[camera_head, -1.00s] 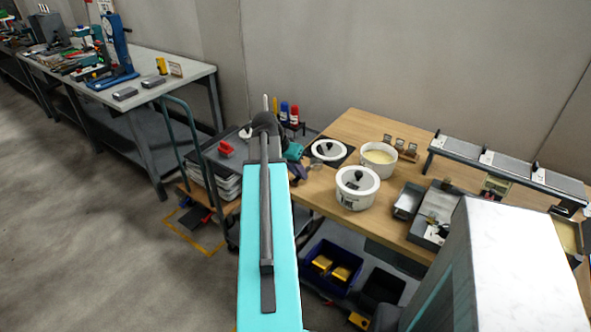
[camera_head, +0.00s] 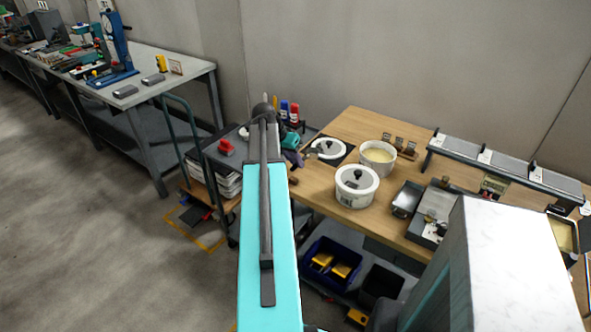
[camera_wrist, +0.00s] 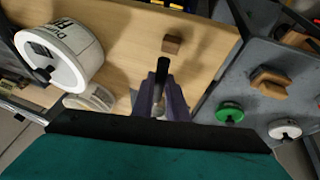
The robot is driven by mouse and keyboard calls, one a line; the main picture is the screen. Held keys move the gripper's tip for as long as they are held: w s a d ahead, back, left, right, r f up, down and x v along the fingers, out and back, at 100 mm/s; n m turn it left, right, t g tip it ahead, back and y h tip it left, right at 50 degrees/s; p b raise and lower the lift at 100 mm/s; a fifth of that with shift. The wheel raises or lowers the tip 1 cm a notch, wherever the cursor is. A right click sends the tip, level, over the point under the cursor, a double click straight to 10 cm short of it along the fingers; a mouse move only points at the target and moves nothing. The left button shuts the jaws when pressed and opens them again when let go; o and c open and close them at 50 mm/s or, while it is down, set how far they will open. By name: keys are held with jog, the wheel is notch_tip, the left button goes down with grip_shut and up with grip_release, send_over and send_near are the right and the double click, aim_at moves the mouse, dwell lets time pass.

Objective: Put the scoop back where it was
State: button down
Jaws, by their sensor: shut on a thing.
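My gripper (camera_wrist: 168,104), with purple fingers, is shut on the scoop (camera_wrist: 161,70). In the wrist view the scoop's dark handle end points up the picture, with a metal part between the fingers; its bowl is hidden. In the head view the purple fingers (camera_head: 293,157) show just right of my teal arm, near the wooden table's left end. In the wrist view a small brown wooden block (camera_wrist: 172,44) lies on the wooden table, just beyond the handle and apart from it.
A lidded white pot (camera_head: 356,188) and an open white pot with pale contents (camera_head: 378,158) stand on the wooden table (camera_head: 350,122). A loose white lid (camera_head: 330,148) lies on a dark mat. A grey cart with a red item (camera_head: 226,147) stands left of my arm.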

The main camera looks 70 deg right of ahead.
jog(key=shift+f+p, duration=0.65)
jog(key=shift+f, duration=1.2)
jog(key=c, duration=1.7)
grip_release()
jog(key=shift+c, duration=0.2)
jog(key=shift+r, duration=0.25)
jog(key=b+v, duration=0.2)
jog(key=v, duration=0.9)
jog(key=shift+a+r, duration=0.2)
jog(key=shift+r, duration=0.15)
jog(key=shift+w, duration=0.1)
